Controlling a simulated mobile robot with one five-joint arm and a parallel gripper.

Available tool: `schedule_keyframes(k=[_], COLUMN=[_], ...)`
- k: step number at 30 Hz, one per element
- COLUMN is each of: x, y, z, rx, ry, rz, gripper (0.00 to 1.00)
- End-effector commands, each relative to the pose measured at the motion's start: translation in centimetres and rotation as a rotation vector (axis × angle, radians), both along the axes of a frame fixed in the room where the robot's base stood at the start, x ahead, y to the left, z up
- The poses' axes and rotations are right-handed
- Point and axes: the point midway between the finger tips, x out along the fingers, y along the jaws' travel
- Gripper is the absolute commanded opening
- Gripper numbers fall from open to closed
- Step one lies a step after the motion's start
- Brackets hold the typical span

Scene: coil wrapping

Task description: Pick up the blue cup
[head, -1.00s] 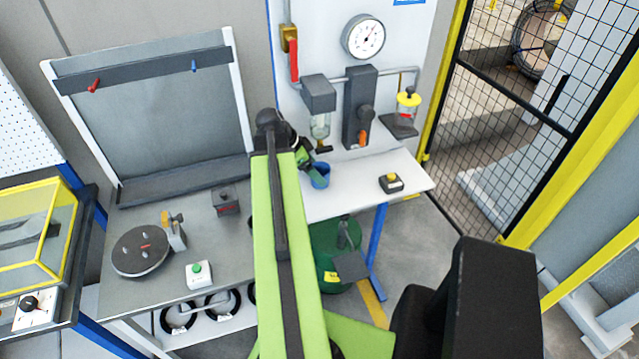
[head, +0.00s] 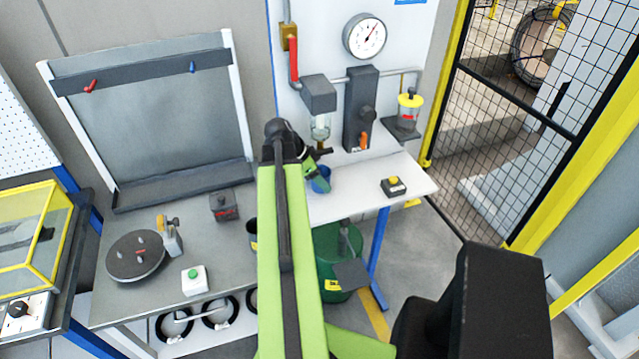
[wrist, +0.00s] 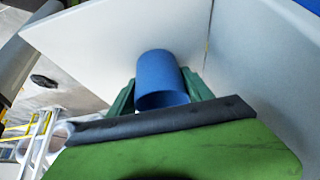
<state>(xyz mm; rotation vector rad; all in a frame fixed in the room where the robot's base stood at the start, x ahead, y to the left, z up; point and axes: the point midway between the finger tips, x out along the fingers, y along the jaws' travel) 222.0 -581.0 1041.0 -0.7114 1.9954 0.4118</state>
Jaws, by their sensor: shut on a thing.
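The blue cup (head: 320,180) is at the white shelf table, partly covered by my gripper (head: 318,168) in the head view. In the wrist view the blue cup (wrist: 163,80) sits between the two green fingers of my gripper (wrist: 160,88), one on each side of it. My gripper is shut on the cup. I cannot tell whether the cup touches the white surface below it.
A green bin (head: 335,255) stands below. The table's right part is mostly clear.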

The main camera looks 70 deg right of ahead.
Motion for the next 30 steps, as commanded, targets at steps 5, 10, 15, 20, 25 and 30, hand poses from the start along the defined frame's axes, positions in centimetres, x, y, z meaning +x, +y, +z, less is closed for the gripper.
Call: schedule_keyframes(k=[5,10,15,20,25,30], x=[0.0,0.0,0.7,2.2,4.3,6.4], y=[0.0,0.0,0.6,1.9,3.5,5.3], z=[0.0,0.6,0.6,0.6,0.6,0.6], rx=[0.000,0.000,0.000,0.000,0.001,0.000], ry=[0.000,0.000,0.000,0.000,0.001,0.000], rz=[0.000,-0.001,0.001,0.002,0.002,0.001], gripper=[0.11,0.11,0.11,0.11,0.11,0.11])
